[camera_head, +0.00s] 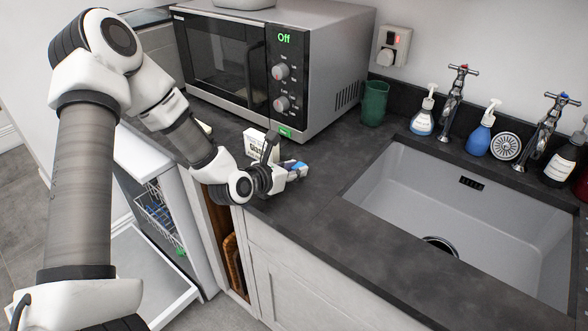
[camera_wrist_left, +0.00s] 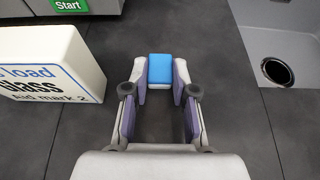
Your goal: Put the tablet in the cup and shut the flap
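The tablet (camera_wrist_left: 160,69) is a small blue block with a pale lower layer. In the left wrist view it sits between the fingertips of my left gripper (camera_wrist_left: 160,78), with a pad against each side. My left gripper (camera_head: 295,170) and the blue tablet (camera_head: 299,166) also show in the head view, low over the counter near its front edge. I cannot tell whether the tablet touches the counter. The dishwasher (camera_head: 185,215) stands open at the left, its door (camera_head: 150,275) lowered. I cannot make out the cup or flap; my left arm hides part of the door. My right gripper is out of view.
A white box with lettering (camera_wrist_left: 50,62) stands close left of the gripper; a microwave (camera_head: 275,65) is behind it. A green tumbler (camera_head: 374,103) stands by the wall. The sink (camera_head: 470,210) is at right. The counter's front strip (camera_head: 330,225) is clear. A rack (camera_head: 158,215) is in the dishwasher.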

